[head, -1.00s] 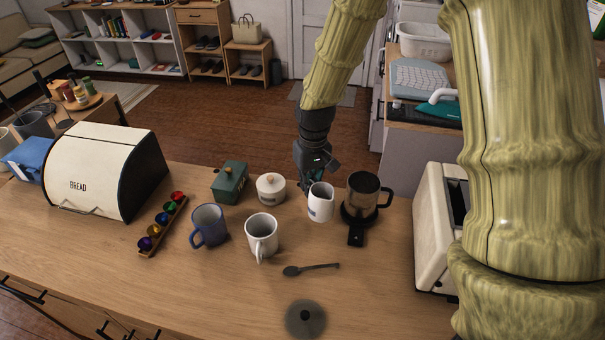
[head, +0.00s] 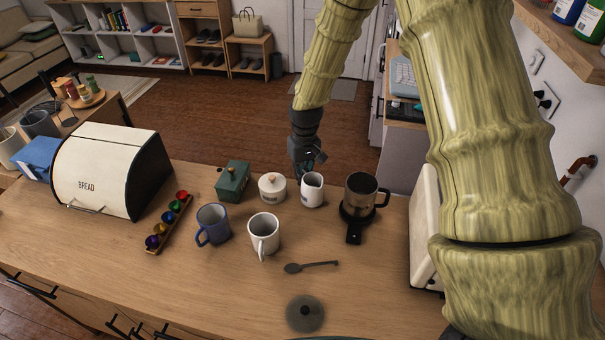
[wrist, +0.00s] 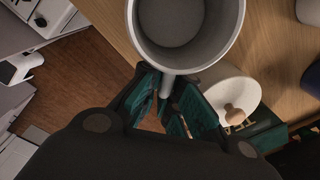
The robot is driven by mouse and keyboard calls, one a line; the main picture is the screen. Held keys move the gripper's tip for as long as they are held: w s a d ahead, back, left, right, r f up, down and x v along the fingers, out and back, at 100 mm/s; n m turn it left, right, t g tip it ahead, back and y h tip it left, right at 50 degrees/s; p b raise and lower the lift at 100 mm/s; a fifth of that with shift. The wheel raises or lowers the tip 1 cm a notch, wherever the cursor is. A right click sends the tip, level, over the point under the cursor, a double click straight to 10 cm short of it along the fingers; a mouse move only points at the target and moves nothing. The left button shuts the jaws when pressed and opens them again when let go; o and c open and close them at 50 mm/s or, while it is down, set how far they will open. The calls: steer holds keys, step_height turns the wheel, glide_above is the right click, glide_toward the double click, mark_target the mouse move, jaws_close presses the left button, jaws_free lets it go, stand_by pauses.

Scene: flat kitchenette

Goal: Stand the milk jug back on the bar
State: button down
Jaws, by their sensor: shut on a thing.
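The milk jug (head: 312,191) is white with a dark label and stands upright at the far edge of the wooden bar (head: 190,285), between the lidded white pot and the dark metal jug. I cannot tell whether its base touches the bar. My gripper (head: 307,166) is behind it, on the far side. In the wrist view the open mouth of the milk jug (wrist: 240,15) is at the top and looks empty. Its handle is between the fingers of my gripper (wrist: 166,102), which are shut on it.
The lidded pot (head: 272,187) is close on the left, with a green box (head: 232,181) beyond. The dark metal jug (head: 361,192) is on the right. A white mug (head: 264,233), blue mug (head: 213,224) and spoon (head: 312,266) are nearer. A cream toaster (head: 424,230) is right.

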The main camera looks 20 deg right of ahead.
steer(key=shift+f, duration=0.35)
steer(key=shift+f, duration=0.15)
steer(key=c, duration=1.6)
jaws_free()
steer(key=shift+c, duration=0.2)
steer(key=shift+r, duration=0.25)
step_height(320, 180, up, 12)
steer(key=b, duration=0.4)
steer(key=shift+d, duration=0.25)
steer(key=shift+s+f, duration=0.1)
